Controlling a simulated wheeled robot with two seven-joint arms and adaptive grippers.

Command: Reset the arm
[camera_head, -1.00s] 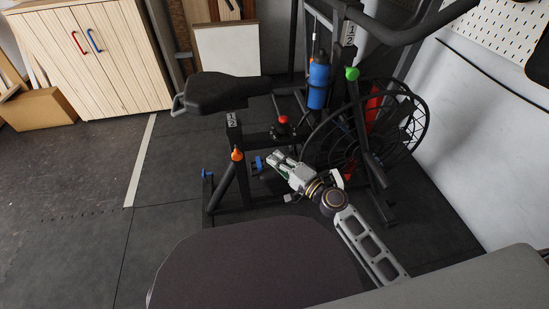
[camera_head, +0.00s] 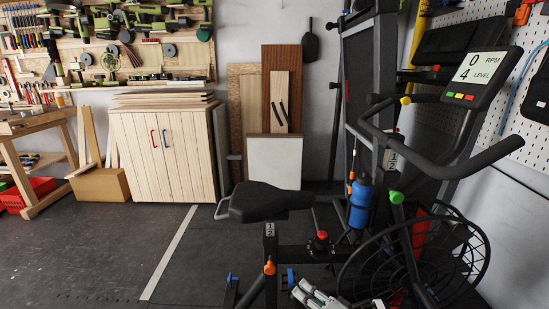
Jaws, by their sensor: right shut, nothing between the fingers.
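My right gripper (camera_head: 316,297) shows at the bottom edge of the head view, in front of the exercise bike's frame. It is shut with nothing in it, and most of its arm is below the picture. My left gripper is not in view. The exercise bike (camera_head: 262,203) stands close by, with its black saddle, a caged fan wheel (camera_head: 455,255) and a display panel (camera_head: 480,72) reading 0 RPM and level 4. A blue bottle (camera_head: 360,203) sits on its frame.
Orange knob (camera_head: 269,267), red knob (camera_head: 321,238) and green knob (camera_head: 396,197) stick out from the bike near my right arm. A wooden cabinet (camera_head: 165,150), a cardboard box (camera_head: 100,185) and a workbench (camera_head: 30,130) stand behind. The dark floor (camera_head: 90,240) at left is clear.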

